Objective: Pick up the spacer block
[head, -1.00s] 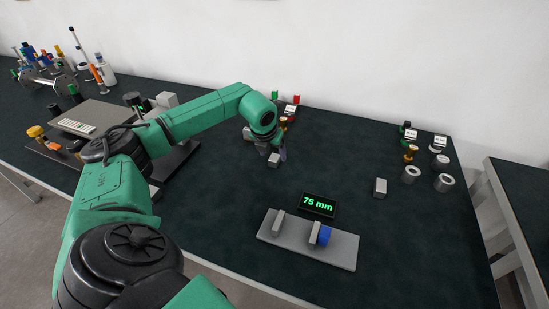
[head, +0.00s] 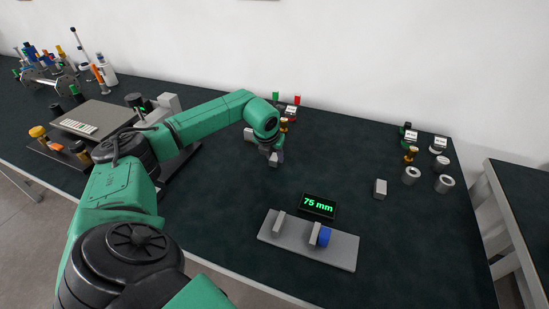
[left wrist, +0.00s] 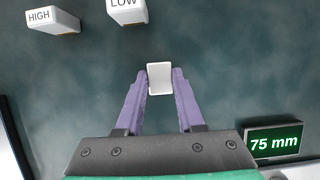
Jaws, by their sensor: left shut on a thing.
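The spacer block (left wrist: 160,78) is a small pale grey block. In the left wrist view it sits between the two purple fingers of my left gripper (left wrist: 160,88), near their tips. The gripper is shut on it. In the head view the block (head: 273,160) shows just below my left gripper (head: 276,154), at or near the dark table top; I cannot tell whether it is lifted. The wrist and hand partly hide it. My right gripper is in neither view.
White blocks marked HIGH (left wrist: 52,20) and LOW (left wrist: 126,11) lie beyond the fingers. A display reading 75 mm (head: 319,206) stands behind a grey fixture (head: 340,250). Another grey block (head: 380,189) stands at right. The table around it is clear.

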